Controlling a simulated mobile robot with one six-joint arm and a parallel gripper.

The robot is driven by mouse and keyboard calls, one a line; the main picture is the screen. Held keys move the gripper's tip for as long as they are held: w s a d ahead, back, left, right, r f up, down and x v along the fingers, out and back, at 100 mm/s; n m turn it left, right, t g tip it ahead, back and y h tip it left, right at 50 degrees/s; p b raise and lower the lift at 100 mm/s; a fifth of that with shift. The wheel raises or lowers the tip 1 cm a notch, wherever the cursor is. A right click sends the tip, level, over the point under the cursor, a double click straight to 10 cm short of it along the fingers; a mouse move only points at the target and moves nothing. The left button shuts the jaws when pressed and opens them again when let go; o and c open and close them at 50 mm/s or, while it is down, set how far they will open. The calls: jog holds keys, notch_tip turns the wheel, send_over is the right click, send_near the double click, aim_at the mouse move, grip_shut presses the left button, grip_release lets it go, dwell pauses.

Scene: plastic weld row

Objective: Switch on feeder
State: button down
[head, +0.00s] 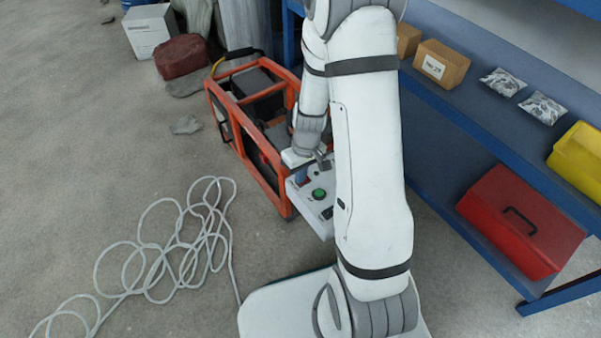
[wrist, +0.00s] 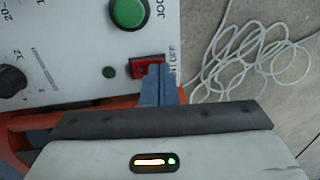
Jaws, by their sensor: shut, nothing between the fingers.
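The feeder (head: 280,185) is an orange-framed machine on the floor, with a white control panel (head: 298,200) on its near side. In the wrist view the panel (wrist: 75,50) carries a red rocker switch (wrist: 140,67), a large green button (wrist: 128,12) and a black knob (wrist: 12,80). My gripper (wrist: 156,72) is shut and empty, its blue fingertips over the lower right part of the red switch. I cannot tell whether they press it. In the head view my gripper (head: 322,160) is at the panel, partly hidden by my arm. Lettering ending in "OFF" shows beside the switch.
A loose white hose (head: 165,250) lies coiled on the floor to the left. A blue shelf (head: 455,115) stands on the right with cardboard boxes (head: 440,62), a red toolbox (head: 520,220) and a yellow bin (head: 578,160).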

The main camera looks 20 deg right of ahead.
jog(key=shift+f, duration=0.25)
jog(key=shift+a, duration=0.1)
jog(key=shift+d, duration=0.2)
jog(key=shift+w+d+r, duration=0.15)
jog(key=shift+w+d, duration=0.05)
jog(key=shift+d, duration=0.4)
jog(key=shift+r, duration=0.1)
notch_tip(320, 180, up, 14)
jog(key=d+p, duration=0.1)
jog(key=p, duration=0.5)
jog(key=shift+w+d+p, duration=0.25)
jog(key=shift+d+p, duration=0.05)
jog(key=shift+p, duration=0.05)
